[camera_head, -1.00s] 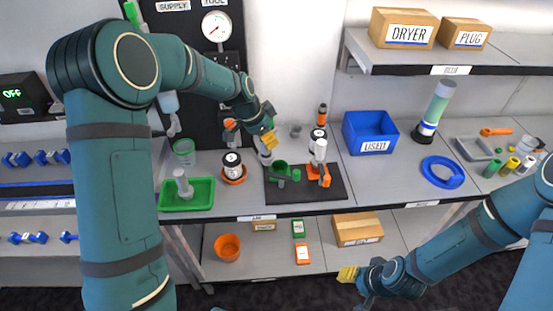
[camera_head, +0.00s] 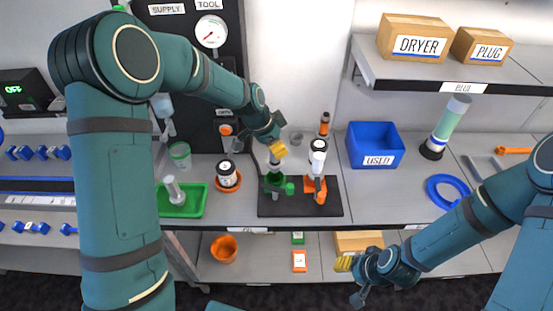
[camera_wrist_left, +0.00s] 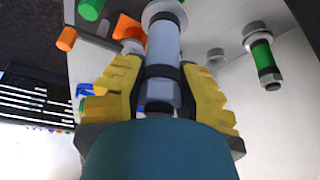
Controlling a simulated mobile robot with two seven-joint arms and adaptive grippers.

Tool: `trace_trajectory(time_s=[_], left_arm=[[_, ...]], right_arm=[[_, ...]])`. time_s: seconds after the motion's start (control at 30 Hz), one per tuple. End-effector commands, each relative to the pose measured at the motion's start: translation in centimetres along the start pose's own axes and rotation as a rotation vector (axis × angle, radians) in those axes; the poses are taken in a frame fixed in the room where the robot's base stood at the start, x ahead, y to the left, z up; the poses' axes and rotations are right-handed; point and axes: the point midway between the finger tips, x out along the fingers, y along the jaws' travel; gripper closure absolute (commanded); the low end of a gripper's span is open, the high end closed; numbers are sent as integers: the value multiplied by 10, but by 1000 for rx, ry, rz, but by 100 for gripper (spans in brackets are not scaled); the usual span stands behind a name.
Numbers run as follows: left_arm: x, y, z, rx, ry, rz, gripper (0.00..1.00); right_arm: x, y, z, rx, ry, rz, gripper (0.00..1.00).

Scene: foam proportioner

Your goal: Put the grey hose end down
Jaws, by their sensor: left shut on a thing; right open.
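My left gripper (camera_head: 279,148) is over the back left of the black mat (camera_head: 330,207). Its yellow fingers are shut on the grey hose end (camera_wrist_left: 163,50), a grey cylinder with a dark band, clear in the left wrist view. In the head view the grey hose end (camera_head: 273,163) hangs below the fingers, in line with the green holder (camera_head: 273,181). Whether it touches the holder cannot be told. My right gripper (camera_head: 345,263) is open and empty, low in front of the bench.
An orange stand (camera_head: 315,190) with a white-and-black bottle (camera_head: 317,158) is on the mat's right. A round black-and-white jar (camera_head: 227,173) and a green tray (camera_head: 182,207) stand left. A blue USED bin (camera_head: 375,146) and blue ring (camera_head: 447,190) are right.

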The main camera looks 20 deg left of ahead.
Motion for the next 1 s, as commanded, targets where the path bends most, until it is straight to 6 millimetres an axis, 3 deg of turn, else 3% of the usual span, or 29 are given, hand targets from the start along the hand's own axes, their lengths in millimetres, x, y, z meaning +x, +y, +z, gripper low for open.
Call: trace_trajectory(time_s=[0.4,0.9,0.93,0.97,1.0], left_arm=[[38,0,16,-1,0,1,100],[45,0,19,1,2,-1,100],[44,0,19,1,1,-1,58],[44,0,18,1,1,-1,47],[44,0,18,1,1,-1,47]], right_arm=[[2,0,0,0,0,1,53],[8,3,1,0,0,2,53],[7,2,1,0,0,2,53],[7,2,1,0,0,2,53],[7,2,1,0,0,2,53]])
